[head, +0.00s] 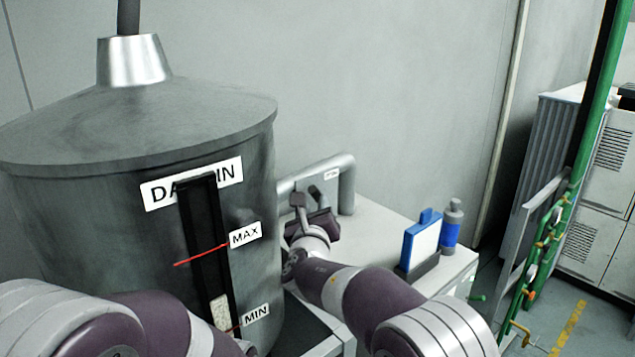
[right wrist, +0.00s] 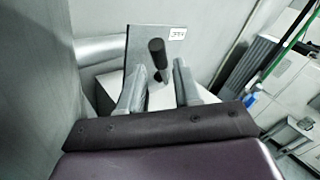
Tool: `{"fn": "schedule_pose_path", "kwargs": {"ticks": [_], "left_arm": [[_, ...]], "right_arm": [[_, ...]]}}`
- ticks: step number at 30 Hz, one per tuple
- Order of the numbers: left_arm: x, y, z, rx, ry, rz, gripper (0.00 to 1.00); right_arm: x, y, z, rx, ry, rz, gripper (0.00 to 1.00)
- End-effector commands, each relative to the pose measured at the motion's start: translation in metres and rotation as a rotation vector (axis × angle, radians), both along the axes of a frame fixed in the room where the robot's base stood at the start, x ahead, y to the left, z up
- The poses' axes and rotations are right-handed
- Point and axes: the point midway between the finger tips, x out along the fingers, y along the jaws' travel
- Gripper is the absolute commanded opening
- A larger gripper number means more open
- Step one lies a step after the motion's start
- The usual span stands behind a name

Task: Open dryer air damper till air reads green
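A flat grey damper plate (right wrist: 148,42) stands across a pipe in the right wrist view, with a black knob handle (right wrist: 157,50) sticking out of it. A small white label (right wrist: 177,34) is at its upper right, too small to read. My right gripper (right wrist: 158,82) is open, with one finger on each side of the lower part of the handle; I cannot tell whether they touch it. No green air reading shows. My left gripper is out of view.
A large grey drum (head: 90,130) with a MAX/MIN level gauge (head: 208,240) stands left of the pipe. A blue-and-white clipboard (head: 421,243) and a bottle (head: 452,226) stand on the white cabinet (head: 380,222). Green pipes (head: 585,120) rise at the right.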

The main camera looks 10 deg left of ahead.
Motion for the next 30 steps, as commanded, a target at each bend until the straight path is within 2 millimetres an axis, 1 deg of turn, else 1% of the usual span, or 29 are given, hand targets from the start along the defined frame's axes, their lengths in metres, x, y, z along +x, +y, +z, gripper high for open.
{"fn": "schedule_pose_path", "kwargs": {"ticks": [1, 3, 6, 9, 12, 20, 23, 24, 28, 30], "left_arm": [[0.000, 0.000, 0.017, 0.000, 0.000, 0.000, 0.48], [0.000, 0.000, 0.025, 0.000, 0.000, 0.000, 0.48], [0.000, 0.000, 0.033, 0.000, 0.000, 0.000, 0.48], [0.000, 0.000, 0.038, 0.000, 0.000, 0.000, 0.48], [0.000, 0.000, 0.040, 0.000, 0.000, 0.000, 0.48], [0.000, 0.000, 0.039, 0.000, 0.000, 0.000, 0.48], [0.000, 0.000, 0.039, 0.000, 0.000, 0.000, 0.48], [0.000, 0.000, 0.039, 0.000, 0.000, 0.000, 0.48], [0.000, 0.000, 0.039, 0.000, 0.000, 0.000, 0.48], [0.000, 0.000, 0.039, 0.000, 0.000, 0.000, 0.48]], "right_arm": [[0.010, 0.001, 0.008, -0.001, 0.002, -0.002, 0.33], [0.022, 0.003, 0.006, 0.000, 0.003, -0.001, 0.33], [0.035, 0.005, 0.004, 0.001, 0.003, -0.001, 0.33], [0.042, 0.006, 0.002, 0.001, 0.002, -0.002, 0.33], [0.046, 0.006, 0.000, 0.001, 0.002, -0.002, 0.33], [0.047, 0.007, -0.001, 0.002, 0.002, -0.002, 0.33], [0.047, 0.007, -0.001, 0.002, 0.002, -0.001, 0.04], [0.047, 0.006, -0.001, 0.001, 0.002, -0.001, 0.00], [0.047, 0.007, -0.001, 0.002, 0.003, -0.002, 0.00], [0.050, 0.006, -0.001, 0.002, 0.008, -0.005, 0.00]]}}
